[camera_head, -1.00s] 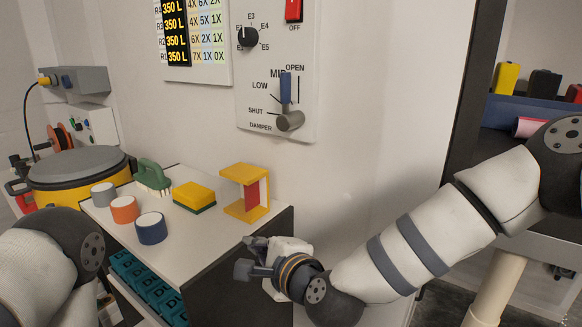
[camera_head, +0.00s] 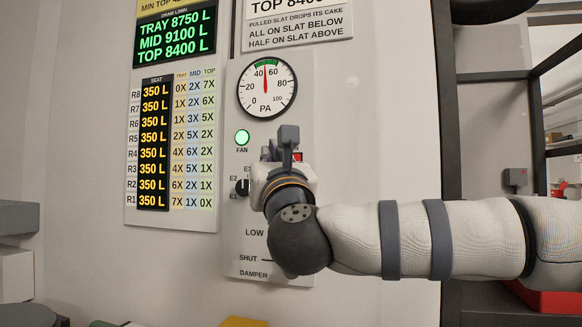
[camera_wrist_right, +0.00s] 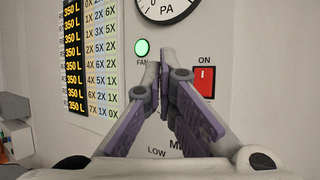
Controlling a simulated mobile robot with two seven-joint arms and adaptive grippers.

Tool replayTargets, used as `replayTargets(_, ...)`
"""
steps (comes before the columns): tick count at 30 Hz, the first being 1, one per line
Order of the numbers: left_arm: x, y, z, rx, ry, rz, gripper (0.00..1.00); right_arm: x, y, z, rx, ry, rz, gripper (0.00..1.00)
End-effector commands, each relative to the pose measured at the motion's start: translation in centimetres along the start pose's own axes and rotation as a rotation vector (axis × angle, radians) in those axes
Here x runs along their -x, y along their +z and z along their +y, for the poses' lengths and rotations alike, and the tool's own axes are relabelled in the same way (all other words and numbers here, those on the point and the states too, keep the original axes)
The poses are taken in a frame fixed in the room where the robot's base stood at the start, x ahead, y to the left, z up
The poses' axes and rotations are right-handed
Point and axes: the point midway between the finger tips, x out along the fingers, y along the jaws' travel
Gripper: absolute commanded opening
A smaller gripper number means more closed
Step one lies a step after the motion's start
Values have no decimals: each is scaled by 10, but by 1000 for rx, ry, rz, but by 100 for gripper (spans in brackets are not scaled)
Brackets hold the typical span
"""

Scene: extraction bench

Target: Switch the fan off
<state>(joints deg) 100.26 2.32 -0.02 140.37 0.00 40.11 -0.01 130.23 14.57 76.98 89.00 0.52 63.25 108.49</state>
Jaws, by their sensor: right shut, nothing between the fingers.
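The fan switch is a red rocker on the white wall panel. It shows clearly in the right wrist view (camera_wrist_right: 204,82), under the word ON, to the right of my fingers. In the head view only a sliver of the red switch (camera_head: 298,157) shows beside my gripper. The round FAN lamp (camera_head: 242,137) glows green, also in the right wrist view (camera_wrist_right: 142,47). My right gripper (camera_head: 287,136) is shut and empty in front of the panel, fingers pointing at it; whether they touch it I cannot tell. My left gripper is out of view.
The PA gauge (camera_head: 267,87) sits above the lamp, its needle near 50. A selector knob (camera_head: 242,187) is left of my gripper. My wrist hides most of the damper scale. A readout board (camera_head: 154,145) hangs to the left. A dark rack frame (camera_head: 449,110) stands to the right.

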Motion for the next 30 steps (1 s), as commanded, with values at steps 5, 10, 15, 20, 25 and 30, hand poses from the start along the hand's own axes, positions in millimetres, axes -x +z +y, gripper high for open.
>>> replayTargets(5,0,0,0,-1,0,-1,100,-4,16,-7,-56,-23,-25,0)
replayTargets(10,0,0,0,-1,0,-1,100,-4,17,-7,-58,-23,-27,0)
replayTargets(15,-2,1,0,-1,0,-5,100,-6,14,-8,-57,-23,-25,0)
replayTargets(20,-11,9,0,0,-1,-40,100,-17,0,-16,-57,-25,-18,0)
replayTargets(25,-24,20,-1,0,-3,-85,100,-35,-17,-30,-57,-25,-14,0)
replayTargets(30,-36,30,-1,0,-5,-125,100,-51,-29,-41,-57,-24,-15,0)
